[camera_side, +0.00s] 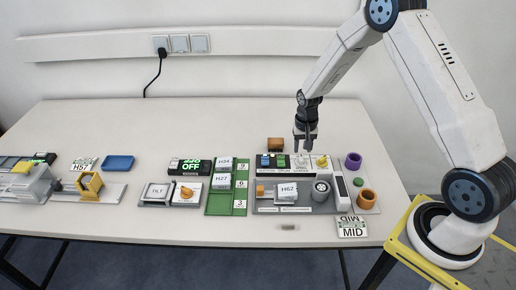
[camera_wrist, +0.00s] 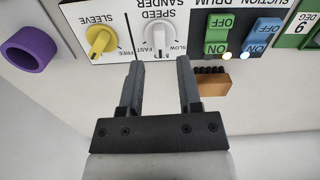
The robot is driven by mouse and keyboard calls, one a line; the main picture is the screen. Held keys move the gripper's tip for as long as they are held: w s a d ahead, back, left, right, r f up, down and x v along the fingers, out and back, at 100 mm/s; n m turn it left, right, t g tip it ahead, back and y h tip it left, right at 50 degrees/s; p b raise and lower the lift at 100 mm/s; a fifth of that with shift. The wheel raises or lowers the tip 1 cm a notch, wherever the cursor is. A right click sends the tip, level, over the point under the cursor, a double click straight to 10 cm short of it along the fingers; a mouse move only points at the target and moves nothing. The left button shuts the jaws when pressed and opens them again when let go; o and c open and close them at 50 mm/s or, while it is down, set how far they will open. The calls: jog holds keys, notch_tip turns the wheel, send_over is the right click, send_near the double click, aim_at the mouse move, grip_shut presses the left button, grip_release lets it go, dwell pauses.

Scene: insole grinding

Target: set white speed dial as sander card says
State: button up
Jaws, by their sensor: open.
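The white speed dial (camera_wrist: 160,38) sits on a white panel lettered SANDER SPEED, with SLOW and FAST marks, upside down in the wrist view. Its grip bar looks roughly upright in that picture; its exact setting is hard to read. In the side view the dial (camera_side: 301,163) is small, just below my gripper (camera_side: 304,147). In the wrist view my gripper (camera_wrist: 160,64) is open and empty, its two fingertips just short of the dial, one to each side. A card reading MID (camera_side: 352,227) lies at the table's front right.
A yellow SLEEVE dial (camera_wrist: 101,41) is beside the white one, with a purple ring (camera_wrist: 30,49) beyond. A brown block (camera_wrist: 212,84) is close to a finger. An H57 card (camera_side: 83,164) lies far left.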

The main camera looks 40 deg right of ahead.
aim_at(301, 159)
jog(key=shift+r, duration=1.4)
jog(key=shift+s+a+r, duration=0.15)
jog(key=shift+a+r, duration=0.25)
jog(key=shift+r, duration=0.05)
jog(key=s+a+r+n+t, duration=0.2)
jog(key=s+a+r+n, duration=0.6)
jog(key=s+a, duration=0.5)
notch_tip(301, 159, up, 2)
jog(key=shift+s+t, duration=0.3)
jog(key=shift+s, duration=0.5)
